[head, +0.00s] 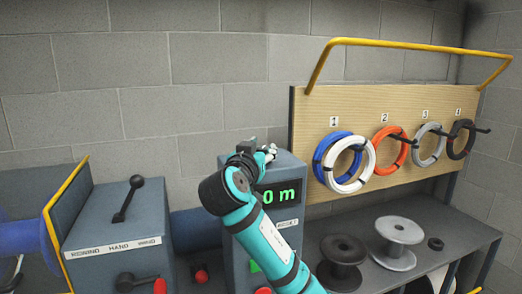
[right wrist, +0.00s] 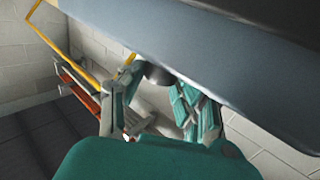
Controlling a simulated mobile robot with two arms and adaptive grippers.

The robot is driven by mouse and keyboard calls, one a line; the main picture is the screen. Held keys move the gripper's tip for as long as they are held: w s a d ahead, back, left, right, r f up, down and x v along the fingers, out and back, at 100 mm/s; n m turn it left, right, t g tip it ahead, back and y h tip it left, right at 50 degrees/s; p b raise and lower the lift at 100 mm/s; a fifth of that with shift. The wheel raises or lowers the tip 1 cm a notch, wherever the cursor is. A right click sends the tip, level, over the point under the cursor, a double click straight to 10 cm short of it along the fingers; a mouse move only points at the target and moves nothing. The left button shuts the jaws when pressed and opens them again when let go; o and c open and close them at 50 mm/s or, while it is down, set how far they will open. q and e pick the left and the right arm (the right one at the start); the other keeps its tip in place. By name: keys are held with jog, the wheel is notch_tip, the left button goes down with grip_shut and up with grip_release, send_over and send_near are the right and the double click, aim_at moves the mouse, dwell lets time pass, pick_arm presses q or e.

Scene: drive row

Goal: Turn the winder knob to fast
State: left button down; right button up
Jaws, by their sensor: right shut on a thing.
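My right gripper (head: 262,150) is at the top of the grey-blue control box (head: 292,172), whose green display (head: 278,194) shows "0 m", partly covered by my arm. In the right wrist view, the fingers of my right gripper (right wrist: 158,82) are shut on a dark round knob (right wrist: 157,73) that sticks out from a grey-blue face (right wrist: 225,58). In the head view my gripper and arm hide this knob, and I cannot read its setting or any fast mark. My left gripper is not in view.
A box with a black lever (head: 127,198) and the label "REWIND HAND WIND" (head: 113,247) stands at left. A wooden board (head: 300,130) at right carries several cable coils. Spools (head: 398,243) stand on the shelf below. A yellow rail (head: 420,44) tops the board.

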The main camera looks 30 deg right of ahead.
jog(key=shift+f, duration=0.4)
jog(key=o, duration=1.2)
jog(key=shift+s, duration=0.1)
jog(key=shift+w+r, duration=0.1)
jog(key=shift+w, duration=0.1)
jog(key=shift+s+a, duration=0.15)
jog(key=shift+a, duration=0.05)
jog(key=v, duration=1.1)
jog(key=shift+a, duration=0.2)
jog(key=shift+s, duration=0.15)
